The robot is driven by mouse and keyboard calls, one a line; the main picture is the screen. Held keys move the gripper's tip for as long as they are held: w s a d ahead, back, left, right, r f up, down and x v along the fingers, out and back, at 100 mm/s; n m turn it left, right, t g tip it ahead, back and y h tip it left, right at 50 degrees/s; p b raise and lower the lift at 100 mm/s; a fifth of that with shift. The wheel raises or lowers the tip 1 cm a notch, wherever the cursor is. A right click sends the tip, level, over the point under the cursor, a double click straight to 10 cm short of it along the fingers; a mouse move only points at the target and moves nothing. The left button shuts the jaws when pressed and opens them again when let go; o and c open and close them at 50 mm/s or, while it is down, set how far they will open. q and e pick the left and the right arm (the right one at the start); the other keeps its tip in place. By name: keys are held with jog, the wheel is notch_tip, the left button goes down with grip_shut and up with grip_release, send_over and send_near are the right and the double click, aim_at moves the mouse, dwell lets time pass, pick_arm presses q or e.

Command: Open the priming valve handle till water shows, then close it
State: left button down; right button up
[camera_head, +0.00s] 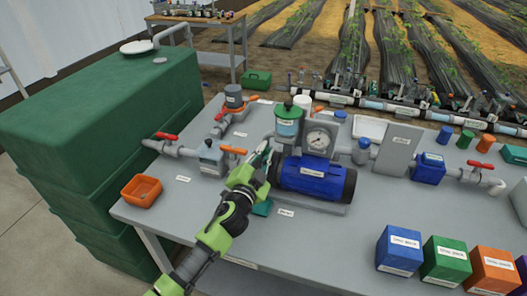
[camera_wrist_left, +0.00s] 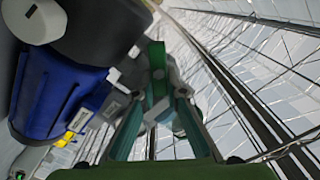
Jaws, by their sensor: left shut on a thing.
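My left gripper (camera_head: 264,150) reaches over the bench just left of the blue pump (camera_head: 316,177), below the clear pot with a green lid (camera_head: 288,122). In the left wrist view its two fingers (camera_wrist_left: 160,98) close in on a green upright piece (camera_wrist_left: 157,72), which looks like the priming valve handle. In the head view the gripper hides most of this piece, so its angle is unclear. The pot shows a blue-green inside. The blue pump body also fills the left of the wrist view (camera_wrist_left: 48,95). My right gripper is not in view.
A pressure gauge (camera_head: 318,140) stands behind the pump. Orange-handled valves (camera_head: 234,150) and a red-handled valve (camera_head: 167,136) sit on pipes to the left. An orange tray (camera_head: 141,191) lies by the green tank (camera_head: 110,105). Coloured boxes (camera_head: 446,262) stand front right.

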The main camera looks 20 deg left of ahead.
pick_arm(q)
jog(key=m, duration=0.2)
jog(key=f+m, duration=0.1)
jog(key=m, duration=0.1)
jog(key=shift+d+m, duration=0.2)
jog(key=shift+m, duration=0.2)
jog(key=m, duration=0.4)
jog(key=shift+f+m, duration=0.3)
jog(key=shift+f, duration=0.05)
jog(key=c, duration=2)
grip_release()
jog(key=shift+c, duration=0.2)
jog(key=shift+s, duration=0.1)
jog(key=s, duration=1.2)
jog(key=shift+a, duration=0.2)
